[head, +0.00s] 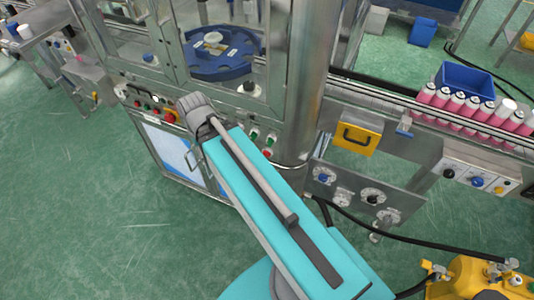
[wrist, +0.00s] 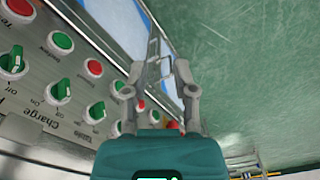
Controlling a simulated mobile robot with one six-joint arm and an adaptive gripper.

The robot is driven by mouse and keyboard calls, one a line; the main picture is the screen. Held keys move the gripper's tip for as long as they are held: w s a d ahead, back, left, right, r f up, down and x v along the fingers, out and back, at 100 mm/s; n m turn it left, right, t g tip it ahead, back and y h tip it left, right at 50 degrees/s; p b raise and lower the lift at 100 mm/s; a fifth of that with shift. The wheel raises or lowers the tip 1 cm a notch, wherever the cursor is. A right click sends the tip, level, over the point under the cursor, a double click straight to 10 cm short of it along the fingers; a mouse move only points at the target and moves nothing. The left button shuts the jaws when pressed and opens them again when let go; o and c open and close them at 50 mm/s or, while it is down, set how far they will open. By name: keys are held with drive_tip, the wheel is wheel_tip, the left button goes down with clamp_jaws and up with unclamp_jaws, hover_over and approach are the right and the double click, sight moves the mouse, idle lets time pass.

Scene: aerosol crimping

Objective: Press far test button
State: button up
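The control panel (wrist: 60,95) fills the left of the wrist view, with red and green push buttons and green rotary switches. A green button (wrist: 61,40) and a red button (wrist: 94,67) are near its upper edge. I read "Charge" and "Table" on it; no label clearly reads as test, so I cannot tell which button is the far test one. My gripper (wrist: 158,72) is in front of the panel's right end, its two grey fingers apart at the knuckles. The tips blend into the cabinet behind, and I see nothing held. In the head view, my arm hides part of the panel (head: 152,108).
The glass-fronted machine (head: 225,90) with a blue rotary table (head: 222,62) stands behind the panel. A conveyor with pink cans (head: 470,108) and a small control box (head: 478,181) are at right. Green floor (head: 90,220) is clear at left.

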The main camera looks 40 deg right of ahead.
clamp_jaws()
idle(1.1)
